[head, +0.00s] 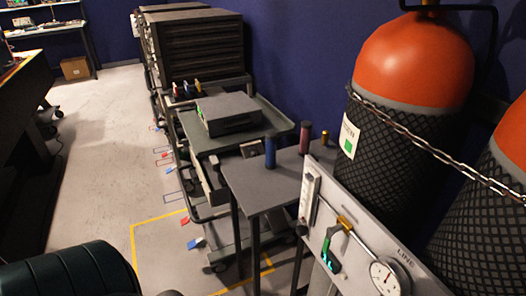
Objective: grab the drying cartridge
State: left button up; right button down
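Several small upright cylinders stand on a small grey table at the middle right. One is a blue cylinder (270,152) near its back left, one a maroon cylinder (305,138) at the back, and one a thinner brass-coloured cylinder (324,137) at the right. I cannot tell from their looks which one is the drying cartridge. The blue and maroon ones are cartridge-shaped, and no labels are readable. Neither of my grippers is in view.
The small table (262,190) stands beside a trolley carrying a grey box (228,113). A panel (350,250) with a gauge (385,278) and green-handled fitting stands in front right, before chained orange-topped tanks (414,60). A dark padded thing (70,272) fills the lower left.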

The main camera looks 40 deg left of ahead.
aim_at(271, 136)
jog(key=j+u, duration=0.1)
jog(key=u, duration=0.3)
jog(key=i+u, duration=0.1)
jog(key=u, duration=0.3)
jog(key=i+u, duration=0.1)
jog(key=u, duration=0.3)
